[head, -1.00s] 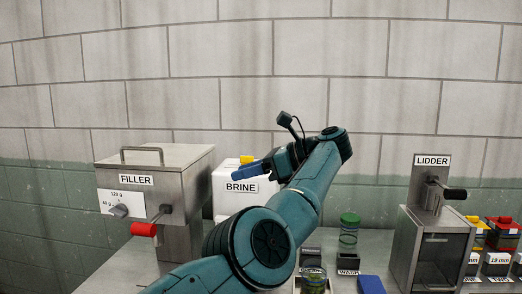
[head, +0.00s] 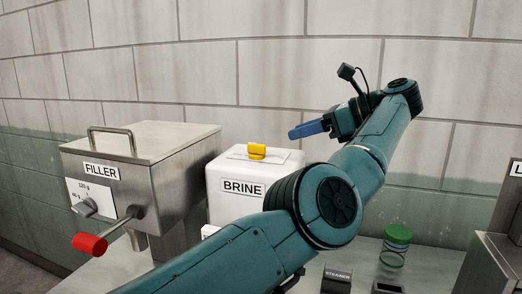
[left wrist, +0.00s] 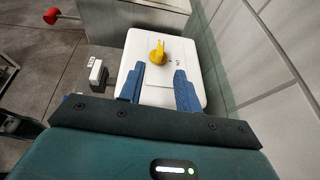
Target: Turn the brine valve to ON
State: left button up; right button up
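The white brine box (head: 234,189) with a BRINE label (head: 243,188) stands right of the filler. On its top is the yellow valve handle (head: 256,151), which also shows in the left wrist view (left wrist: 158,56). A small mark beside the handle is too small to read. My left gripper (head: 305,130) is up and to the right of the handle in the head view, its blue fingers pointing left. In the left wrist view its fingers (left wrist: 159,70) are apart and empty, with the handle ahead between and beyond the tips. My right gripper is not in view.
The steel filler (head: 140,160) with a red-knobbed lever (head: 90,244) stands at left, close to the brine box. The wall (head: 240,70) is behind.

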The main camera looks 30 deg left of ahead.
aim_at(258, 144)
pick_arm(q)
jog(key=b+x, duration=0.2)
jog(key=x, duration=0.9)
jog(key=shift+a+f+b, duration=0.1)
jog(key=shift+a+b, duration=0.25)
jog(key=shift+a, duration=0.05)
jog(key=shift+c, duration=0.4)
grip_shut()
